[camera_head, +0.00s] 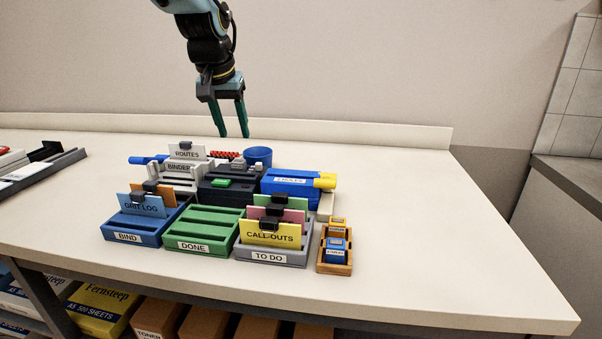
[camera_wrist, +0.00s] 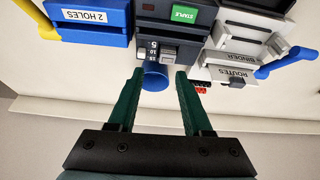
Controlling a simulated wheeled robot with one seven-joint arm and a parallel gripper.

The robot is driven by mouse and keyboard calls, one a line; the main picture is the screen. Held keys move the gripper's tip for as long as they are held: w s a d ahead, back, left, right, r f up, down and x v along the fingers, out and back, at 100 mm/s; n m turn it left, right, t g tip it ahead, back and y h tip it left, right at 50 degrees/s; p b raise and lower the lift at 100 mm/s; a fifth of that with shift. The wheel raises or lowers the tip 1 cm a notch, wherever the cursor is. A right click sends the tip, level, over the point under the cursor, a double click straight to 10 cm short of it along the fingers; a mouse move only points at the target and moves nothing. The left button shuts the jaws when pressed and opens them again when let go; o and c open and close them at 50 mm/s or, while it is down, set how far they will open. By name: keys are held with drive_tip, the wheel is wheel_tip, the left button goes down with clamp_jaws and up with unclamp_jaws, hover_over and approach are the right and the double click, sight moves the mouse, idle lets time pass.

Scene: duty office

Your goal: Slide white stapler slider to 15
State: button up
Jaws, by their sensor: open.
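The stapler (camera_head: 232,188) is a dark block with a green STAPLE button, in the middle of the back row. In the wrist view the dark stapler (camera_wrist: 148,28) is at the top, with a scale (camera_wrist: 152,51) marked 5, 10 and 15. A small pale grey piece (camera_wrist: 169,52) beside the numbers looks like the slider; which mark it stands at is too small to tell. My gripper (camera_head: 233,135) is open and empty, above and behind the row. In the wrist view its fingertips (camera_wrist: 160,73) are apart, just short of the scale end.
A blue cup (camera_head: 258,156) stands behind the stapler and shows between my fingers. The grey binder (camera_head: 181,178) and blue hole punch (camera_head: 291,185) flank the stapler closely. Card trays stand in front.

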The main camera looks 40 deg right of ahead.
sight(258, 163)
drive_tip(key=shift+m, duration=0.3)
drive_tip(key=d+f, duration=0.2)
drive_tip(key=f, duration=0.1)
drive_tip(key=d+f+p, duration=0.1)
drive_tip(key=d+f, duration=0.1)
drive_tip(key=f, duration=0.1)
drive_tip(key=w+d+f, duration=0.1)
drive_tip(key=d+f, duration=0.1)
drive_tip(key=f, duration=0.1)
drive_tip(key=shift+w+f+p, duration=0.1)
drive_tip(key=shift+f+p, duration=0.2)
drive_tip(key=shift+p, duration=0.05)
clamp_jaws()
idle(1.0)
